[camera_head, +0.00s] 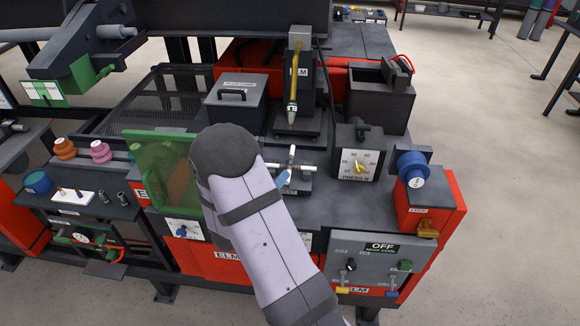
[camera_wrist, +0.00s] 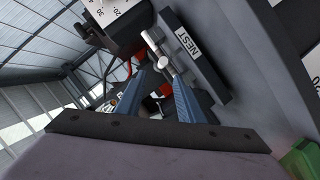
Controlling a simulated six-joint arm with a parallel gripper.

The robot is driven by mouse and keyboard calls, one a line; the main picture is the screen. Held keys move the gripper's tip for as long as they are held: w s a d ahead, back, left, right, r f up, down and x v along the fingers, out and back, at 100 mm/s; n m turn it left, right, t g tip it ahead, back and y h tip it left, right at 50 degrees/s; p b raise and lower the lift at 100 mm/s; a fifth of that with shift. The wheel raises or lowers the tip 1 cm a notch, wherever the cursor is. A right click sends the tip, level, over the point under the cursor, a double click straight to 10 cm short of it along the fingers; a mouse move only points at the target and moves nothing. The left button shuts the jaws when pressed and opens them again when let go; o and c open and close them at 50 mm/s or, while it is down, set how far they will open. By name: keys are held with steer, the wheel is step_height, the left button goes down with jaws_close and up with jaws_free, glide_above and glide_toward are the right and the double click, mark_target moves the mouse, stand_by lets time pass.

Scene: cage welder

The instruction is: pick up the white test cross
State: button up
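The white test cross (camera_head: 291,164) sits at the dark block labelled NEST (camera_wrist: 191,52), in the middle of the bench in the head view. In the wrist view the cross (camera_wrist: 156,48) is just past my fingertips. My gripper (camera_wrist: 160,78) has two blue fingers standing apart with a gap between them, and nothing is clearly held. In the head view only a bit of blue finger (camera_head: 283,178) shows beside the cross; my pale arm hides the rest. I cannot tell whether a finger touches the cross.
A welding head post labelled ELM (camera_head: 299,75) stands behind the cross. A pressure dial box (camera_head: 358,158) is to its right. A green clear shield (camera_head: 162,165) and a dark lidded box (camera_head: 238,98) are to the left. A control panel marked OFF (camera_head: 378,262) is in front right.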

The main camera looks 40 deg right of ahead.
mark_target(288, 169)
steer(key=shift+p+x, duration=0.75)
steer(key=shift+x, duration=0.8)
steer(key=shift+p+x, duration=0.85)
steer(key=shift+x, duration=1.25)
jaws_close()
